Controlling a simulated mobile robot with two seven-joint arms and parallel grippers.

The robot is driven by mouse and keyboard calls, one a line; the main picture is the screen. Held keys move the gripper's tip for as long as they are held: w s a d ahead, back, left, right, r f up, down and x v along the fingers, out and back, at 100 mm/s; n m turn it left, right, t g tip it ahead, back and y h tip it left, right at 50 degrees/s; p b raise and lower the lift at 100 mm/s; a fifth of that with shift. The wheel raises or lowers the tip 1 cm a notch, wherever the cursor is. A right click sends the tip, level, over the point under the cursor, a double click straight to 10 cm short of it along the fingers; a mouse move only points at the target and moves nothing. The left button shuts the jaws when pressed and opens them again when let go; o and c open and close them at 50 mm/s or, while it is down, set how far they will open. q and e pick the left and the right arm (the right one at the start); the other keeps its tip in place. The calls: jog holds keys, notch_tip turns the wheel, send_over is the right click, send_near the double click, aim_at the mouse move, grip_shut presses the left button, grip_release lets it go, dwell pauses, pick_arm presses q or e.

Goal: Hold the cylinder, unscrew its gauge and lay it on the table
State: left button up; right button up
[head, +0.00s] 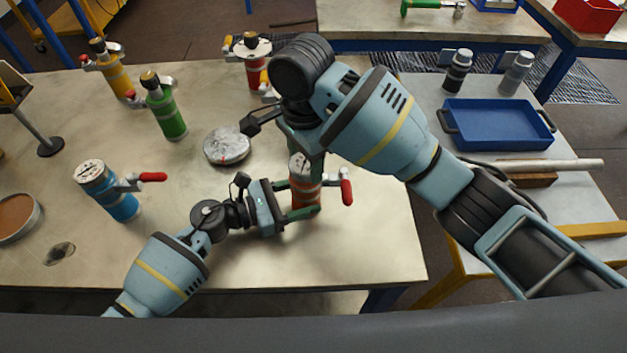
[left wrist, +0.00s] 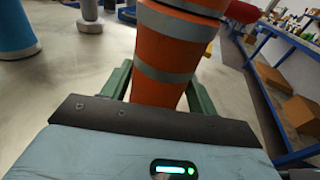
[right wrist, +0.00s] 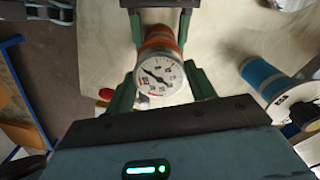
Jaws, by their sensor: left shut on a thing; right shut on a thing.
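The orange cylinder (head: 303,188) with grey bands and a red-handled valve (head: 346,192) stands near the table's right part. My left gripper (head: 312,198) is shut around its body from the side; the left wrist view shows the orange body (left wrist: 166,55) between the fingers. My right gripper (right wrist: 160,62) comes from above and is shut on the gauge (right wrist: 160,76), a round white dial with a dark needle facing the right wrist camera. The orange body shows just behind the gauge. In the head view my right arm hides part of the cylinder's top, and the gauge's thread is hidden.
Blue (head: 110,190), green (head: 167,112), yellow (head: 113,75) and red (head: 252,68) cylinders stand on the table (head: 250,260). A grey round disc (head: 227,146) lies left of the orange cylinder. The table's front middle is clear. A blue tray (head: 497,125) is on the right side table.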

jog(key=n, duration=0.5)
jog(key=shift+n, duration=1.5)
jog(key=n, duration=0.2)
jog(key=shift+n, duration=0.4)
jog(key=n, duration=1.1)
jog(key=shift+d, duration=0.1)
jog(key=o, duration=1)
jog(key=shift+o, duration=0.2)
